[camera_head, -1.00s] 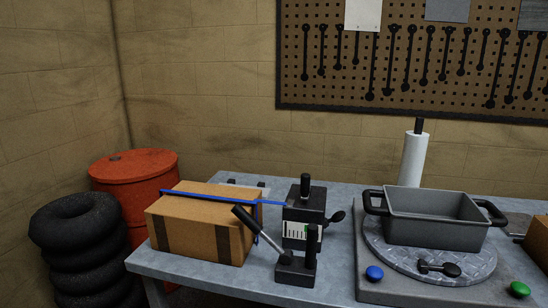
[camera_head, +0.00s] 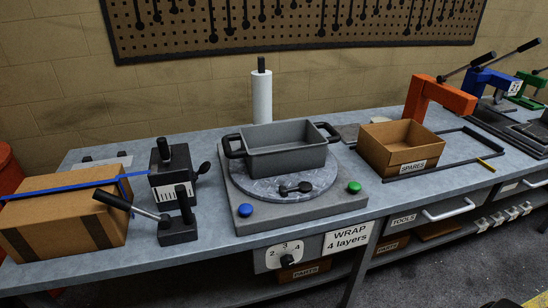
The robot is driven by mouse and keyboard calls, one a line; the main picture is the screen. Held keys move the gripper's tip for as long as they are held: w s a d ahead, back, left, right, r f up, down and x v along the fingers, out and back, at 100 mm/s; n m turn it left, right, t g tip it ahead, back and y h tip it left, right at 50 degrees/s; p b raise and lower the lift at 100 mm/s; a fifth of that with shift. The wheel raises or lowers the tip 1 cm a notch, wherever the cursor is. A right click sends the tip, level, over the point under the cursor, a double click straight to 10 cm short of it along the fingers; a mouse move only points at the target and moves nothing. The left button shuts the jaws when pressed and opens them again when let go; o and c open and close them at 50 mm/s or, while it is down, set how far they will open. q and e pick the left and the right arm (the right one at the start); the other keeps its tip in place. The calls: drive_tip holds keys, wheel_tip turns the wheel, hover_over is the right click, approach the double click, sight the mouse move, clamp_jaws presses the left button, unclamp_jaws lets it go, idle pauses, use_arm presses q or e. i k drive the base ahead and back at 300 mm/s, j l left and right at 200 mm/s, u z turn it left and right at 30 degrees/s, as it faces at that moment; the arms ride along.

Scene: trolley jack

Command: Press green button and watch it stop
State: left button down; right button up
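The green button (camera_head: 354,187) sits at the right front corner of a grey square base (camera_head: 295,209) on the workbench. A blue button (camera_head: 245,210) sits at its left front corner. On the base is a round metal turntable (camera_head: 320,180), and a grey bin with black handles (camera_head: 285,158) stands on it. A small black knobbed part (camera_head: 295,188) lies at the turntable's front. Whether the turntable is turning cannot be told. Neither of my grippers is in view.
A sign reading "WRAP 4 layers" (camera_head: 348,237) and a numbered dial (camera_head: 288,259) are on the bench front. A taped cardboard box (camera_head: 65,215) and a black device (camera_head: 172,180) stand left. A SPARES box (camera_head: 400,148) and an orange press (camera_head: 440,100) stand right. A white roll (camera_head: 261,97) stands behind.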

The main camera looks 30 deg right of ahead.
sight(354, 187)
drive_tip(key=l+z, duration=0.15)
drive_tip(key=z, duration=1.3)
drive_tip(key=k+l, duration=0.05)
drive_tip(key=l, duration=0.05)
